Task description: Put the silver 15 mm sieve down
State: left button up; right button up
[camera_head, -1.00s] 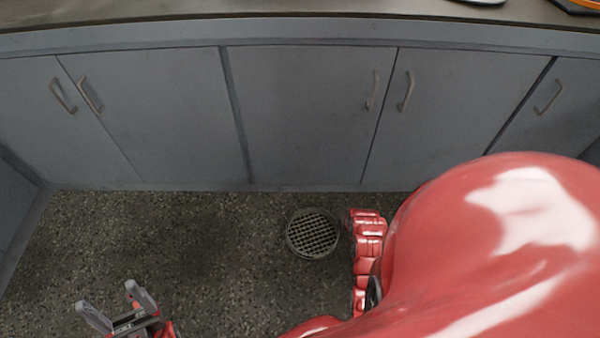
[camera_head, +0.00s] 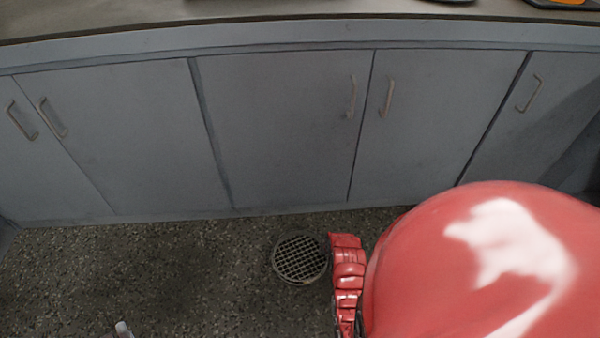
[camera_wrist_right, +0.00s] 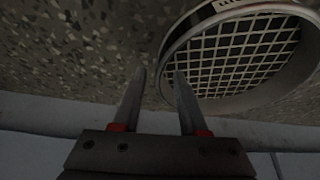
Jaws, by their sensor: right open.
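The silver sieve (camera_head: 300,259), round with a square grid mesh, appears to lie flat on the speckled floor in front of the cabinets. In the right wrist view the sieve (camera_wrist_right: 240,55) fills the upper right. My right gripper (camera_wrist_right: 160,73) is open, its fingers beside the sieve's near rim; one finger overlaps the rim in the picture, and I cannot tell whether they touch. In the head view my right gripper is hidden by my red arm. Of my left gripper (camera_head: 122,328) only a fingertip shows at the bottom edge.
Grey cabinets (camera_head: 280,130) with closed doors stand just behind the sieve. A dark worktop (camera_head: 250,18) runs above them, with partly cut-off items at its right end. The floor (camera_head: 170,275) left of the sieve is clear.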

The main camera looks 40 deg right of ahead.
jog(key=shift+x, duration=1.25)
jog(key=shift+r, duration=0.1)
grip_shut()
